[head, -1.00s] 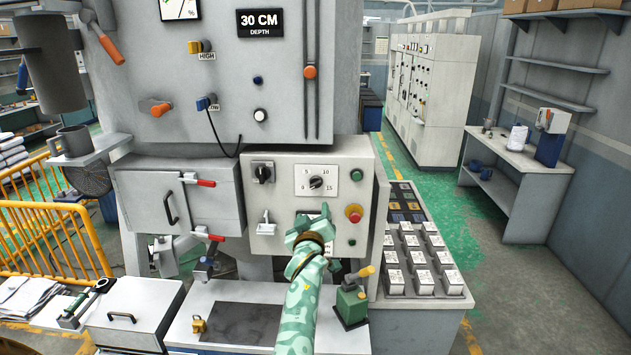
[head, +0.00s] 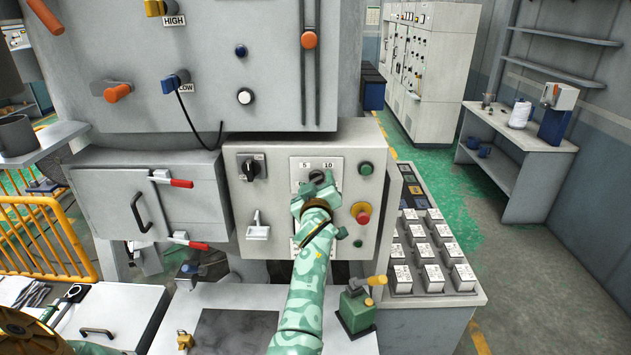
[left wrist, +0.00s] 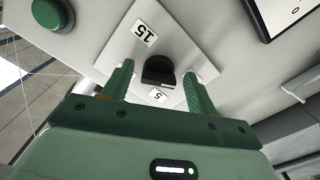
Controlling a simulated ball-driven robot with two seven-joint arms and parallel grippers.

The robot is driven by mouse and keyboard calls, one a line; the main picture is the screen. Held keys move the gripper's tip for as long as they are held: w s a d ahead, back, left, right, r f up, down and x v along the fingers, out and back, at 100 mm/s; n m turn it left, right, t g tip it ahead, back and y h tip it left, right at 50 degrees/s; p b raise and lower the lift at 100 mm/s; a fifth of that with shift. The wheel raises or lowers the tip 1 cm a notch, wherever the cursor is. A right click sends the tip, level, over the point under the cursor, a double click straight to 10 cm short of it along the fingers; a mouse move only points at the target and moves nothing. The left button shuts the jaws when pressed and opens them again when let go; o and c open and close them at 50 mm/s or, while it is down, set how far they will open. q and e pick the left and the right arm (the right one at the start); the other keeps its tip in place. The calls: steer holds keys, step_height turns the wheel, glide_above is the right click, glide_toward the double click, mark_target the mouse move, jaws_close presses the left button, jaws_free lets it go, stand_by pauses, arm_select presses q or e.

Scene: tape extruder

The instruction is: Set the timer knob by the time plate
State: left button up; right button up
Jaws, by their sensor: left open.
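The black timer knob (head: 317,176) sits on a white dial plate (head: 304,166) on the grey control box. Its 5 and 10 labels show in the head view; my gripper covers the lower part. In the left wrist view the knob (left wrist: 158,72) appears upside down, with the 15 label (left wrist: 145,33) above it. My left gripper (head: 314,188) is open at the dial, its fingers on either side of the knob with visible gaps. A dark-framed plate (left wrist: 292,12), maybe the time plate, is cut off in the left wrist view, so its number is unreadable. My right gripper is not in view.
A green button (head: 366,168) and a red stop button (head: 362,214) sit right of the dial. A black rotary switch (head: 251,168) and a white lever (head: 258,226) are on its left. A green device with a yellow handle (head: 357,306) stands on the bench below.

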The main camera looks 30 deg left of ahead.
arm_select(q)
steer(key=shift+s+d+r, duration=0.1)
steer(key=shift+d, duration=0.05)
steer(key=c, duration=1)
